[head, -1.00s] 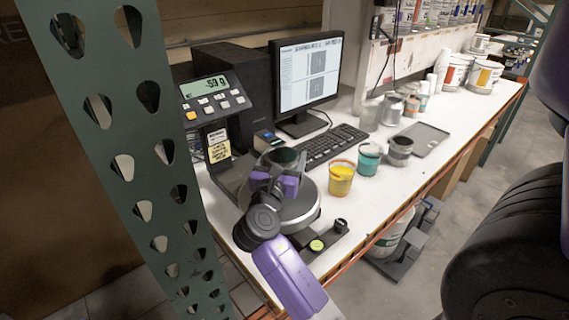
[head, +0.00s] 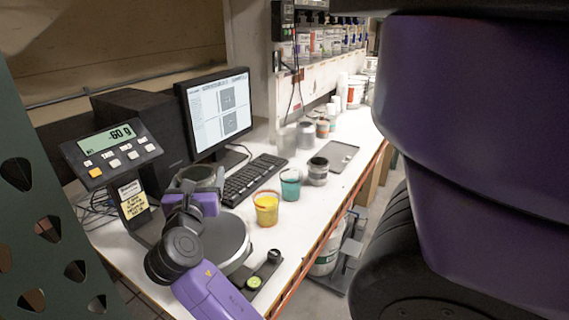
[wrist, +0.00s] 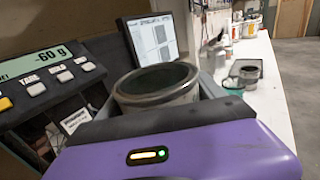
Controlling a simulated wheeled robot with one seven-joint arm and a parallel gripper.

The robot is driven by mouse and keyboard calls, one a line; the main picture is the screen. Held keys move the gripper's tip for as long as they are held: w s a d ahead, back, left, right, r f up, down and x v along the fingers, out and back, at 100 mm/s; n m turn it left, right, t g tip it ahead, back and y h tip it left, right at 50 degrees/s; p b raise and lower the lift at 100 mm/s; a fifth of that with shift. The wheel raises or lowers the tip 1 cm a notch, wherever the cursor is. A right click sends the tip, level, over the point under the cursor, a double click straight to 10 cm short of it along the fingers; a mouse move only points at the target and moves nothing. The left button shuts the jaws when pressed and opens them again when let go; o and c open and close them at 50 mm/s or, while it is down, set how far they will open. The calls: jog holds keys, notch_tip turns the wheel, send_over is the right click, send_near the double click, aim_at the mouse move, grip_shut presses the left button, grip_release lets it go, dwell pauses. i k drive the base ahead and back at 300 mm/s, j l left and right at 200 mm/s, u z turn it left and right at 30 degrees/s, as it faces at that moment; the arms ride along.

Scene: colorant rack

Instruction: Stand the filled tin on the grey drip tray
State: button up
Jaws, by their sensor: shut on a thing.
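My gripper (head: 190,192) is shut on the filled tin (head: 198,174), an open-topped metal tin with a dark greenish inside. The tin looks upright and held above the round scale pan (head: 232,245). In the wrist view the tin (wrist: 158,97) stands between the jaws, its rim clear and its lower part hidden by the gripper. The grey drip tray (head: 340,154) lies flat and empty on the white bench, farther back to the right of the tin.
A yellow cup (head: 266,211), a teal cup (head: 290,188) and a dark-topped grey tin (head: 318,174) stand between the scale and the tray. The keyboard (head: 250,178) and monitor (head: 218,110) are behind. The scale display (head: 109,146) reads -60 g. A green perforated post (head: 40,235) stands at left.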

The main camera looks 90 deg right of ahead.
aim_at(335, 155)
jog(key=k+l+z, duration=0.1)
jog(key=l, duration=0.25)
jog(key=k+l+z, duration=0.1)
jog(key=k+l, duration=0.15)
jog(key=l, duration=0.15)
jog(key=k+l+z, duration=0.1)
jog(key=l, duration=0.3)
jog(key=k+l+z, duration=0.1)
jog(key=l, duration=0.35)
jog(key=k+l+z, duration=0.1)
jog(key=l, duration=0.3)
jog(key=k+l+z, duration=0.1)
jog(key=k+l, duration=0.15)
jog(key=l, duration=0.2)
